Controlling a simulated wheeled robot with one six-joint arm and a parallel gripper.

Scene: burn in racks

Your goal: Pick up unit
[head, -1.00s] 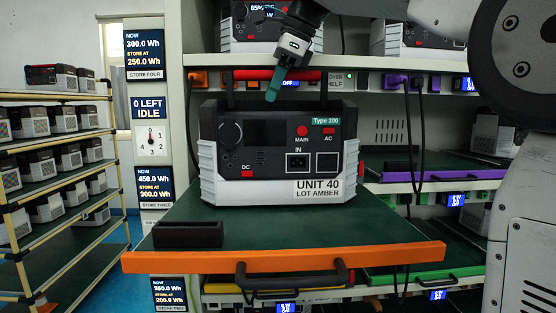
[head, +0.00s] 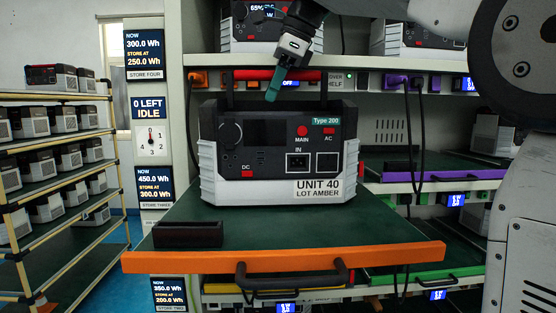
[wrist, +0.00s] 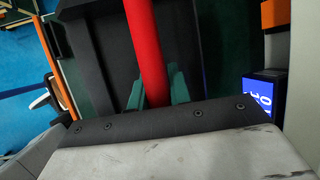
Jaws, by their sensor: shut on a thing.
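Unit 40 (head: 262,182), a grey and black power unit marked Type 200 and Lot Amber, sits upright on the green pull-out shelf (head: 380,232) with the orange front edge. Its red carry handle (head: 250,75) runs across the top. The far finger is mostly hidden in the head view.
A small dark block (head: 188,234) lies on the shelf's front left. Other units stand on the rack shelf above (head: 265,28). A purple-edged shelf (head: 440,174) is at the right. A storage rack (head: 60,160) with several units stands at the left.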

